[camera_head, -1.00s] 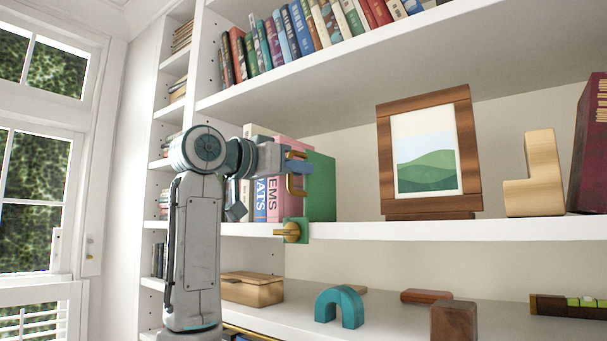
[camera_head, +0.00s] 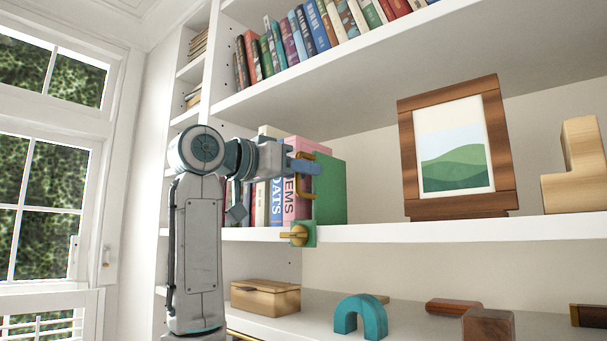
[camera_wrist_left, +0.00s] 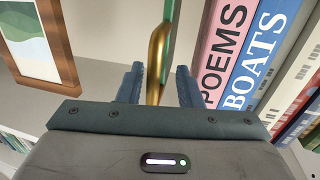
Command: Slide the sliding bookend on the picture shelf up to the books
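The sliding bookend (camera_head: 331,190) is a green upright panel on the middle shelf, just right of the books. It has a brass handle and a brass knob (camera_head: 298,234) at the shelf's front edge. The books (camera_head: 291,202) stand upright, with the pink POEMS book (camera_wrist_left: 223,50) nearest. The wrist view shows a gap between that book and the green panel (camera_wrist_left: 172,35). My left gripper (camera_head: 308,167) is at the handle. In the wrist view, the brass handle (camera_wrist_left: 157,58) stands between the open fingers (camera_wrist_left: 158,85), nearer the left one. My right gripper is out of view.
The picture shelf (camera_head: 400,233) also carries a wooden picture frame (camera_head: 455,150) and a pale wooden block (camera_head: 580,170). Between bookend and frame the shelf is bare. A wooden box (camera_head: 266,298) and a teal arch (camera_head: 361,314) stand on the lower shelf.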

